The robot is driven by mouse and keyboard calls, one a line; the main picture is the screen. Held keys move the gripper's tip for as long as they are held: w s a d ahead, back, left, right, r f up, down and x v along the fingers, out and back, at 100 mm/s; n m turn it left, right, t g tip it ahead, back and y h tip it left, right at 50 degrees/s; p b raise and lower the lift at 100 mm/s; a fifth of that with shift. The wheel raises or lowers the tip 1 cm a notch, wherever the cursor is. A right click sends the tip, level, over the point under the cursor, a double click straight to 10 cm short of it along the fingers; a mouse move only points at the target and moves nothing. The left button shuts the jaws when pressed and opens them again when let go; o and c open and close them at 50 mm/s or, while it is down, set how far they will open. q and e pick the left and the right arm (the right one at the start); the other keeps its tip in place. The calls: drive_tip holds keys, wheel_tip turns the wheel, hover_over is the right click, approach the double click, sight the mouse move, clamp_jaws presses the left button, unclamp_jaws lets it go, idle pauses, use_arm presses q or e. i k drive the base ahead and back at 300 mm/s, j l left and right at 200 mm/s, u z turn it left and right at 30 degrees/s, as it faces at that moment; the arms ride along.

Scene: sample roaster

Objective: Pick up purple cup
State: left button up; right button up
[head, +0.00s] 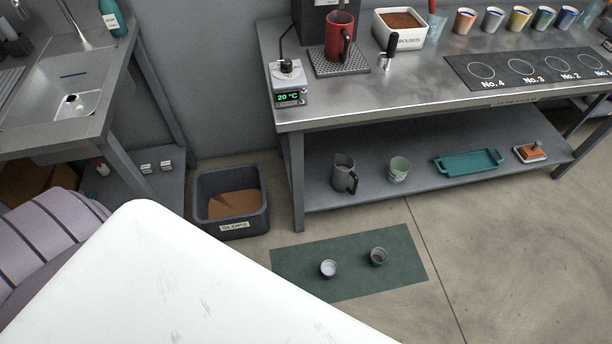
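No cup in the head view is clearly purple. Two small cups stand on the dark green floor mat (300,285): a grey-blue one with a pale inside (328,268) and a dark grey-green one with brown inside (378,257). Along the back of the steel table stand an orange cup (465,21), a grey cup (492,20), a yellow cup (519,19), a green cup (543,18) and a blue cup (566,18). A pale green cup (398,171) stands on the lower shelf. Neither of my grippers shows.
The steel table (420,92) holds a red jug (339,38), a grounds box (400,30) and a numbered dark mat (520,68). The shelf holds a grey jug (343,173) and teal tray (468,162). A slops bin (231,205) stands left. The floor lower right is clear.

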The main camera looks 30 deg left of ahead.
sight(329, 268)
drive_tip(key=k+u, duration=0.2)
drive_tip(key=k, duration=0.2)
drive_tip(key=k+j+u, duration=0.15)
drive_tip(key=k, duration=0.3)
